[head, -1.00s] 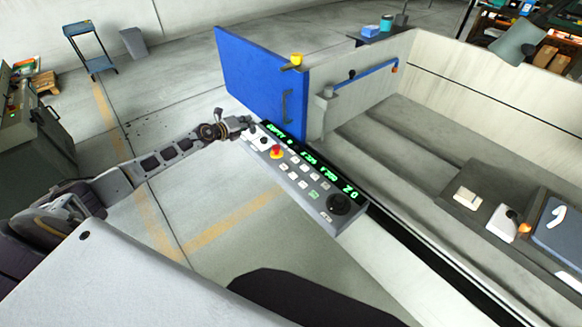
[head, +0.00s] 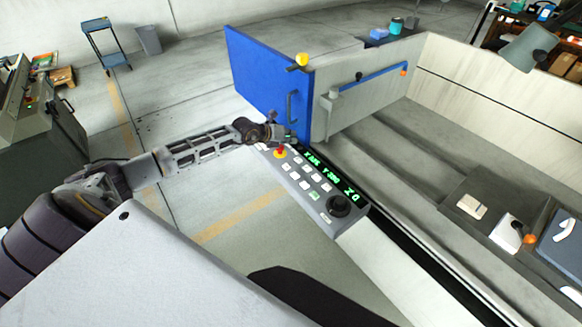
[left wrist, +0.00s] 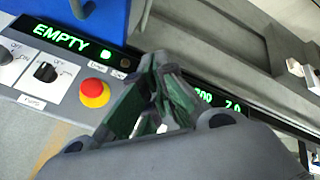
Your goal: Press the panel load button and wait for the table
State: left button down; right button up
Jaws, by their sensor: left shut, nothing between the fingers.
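The grey control panel (head: 297,190) runs diagonally along the machine's front, with several pale buttons, a red emergency stop (head: 281,153), a black dial (head: 339,206) and a green-lit display (head: 331,174). One button (head: 314,196) has a green mark; I cannot read which is the load button. My left gripper (head: 292,140) is above the panel's far end, near the display, its fingers shut and empty. In the left wrist view, the closed fingers (left wrist: 165,88) hide part of the display, which reads EMPTY at left; the emergency stop (left wrist: 95,92) is beside them. My right gripper is out of view.
A blue door (head: 262,82) with a handle stands upright behind the panel. The machine's pale tank wall (head: 480,88) and a blue arm (head: 372,78) lie to the right. Dark blocks with white parts (head: 472,206) sit inside.

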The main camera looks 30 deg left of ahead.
pick_arm(q)
jog(key=f+n, duration=0.1)
jog(key=s+a+n+g+y, duration=0.1)
jog(key=a+f+y, duration=0.1)
jog(key=shift+s+a+f+n+g, duration=0.15)
jog(key=shift+s+f+n+g, duration=0.15)
jog(key=shift+f+n, duration=0.1)
dwell(0.5)
jog(key=b, duration=0.4)
send_over(284, 165)
jog(key=shift+f, duration=3.1)
jog(key=shift+w+f+b, duration=0.1)
jog(key=shift+f+b, duration=0.65)
jog(key=shift+f, duration=0.5)
jog(key=shift+f, duration=0.2)
jog(key=shift+f+b, duration=0.25)
jog(key=shift+b, duration=0.1)
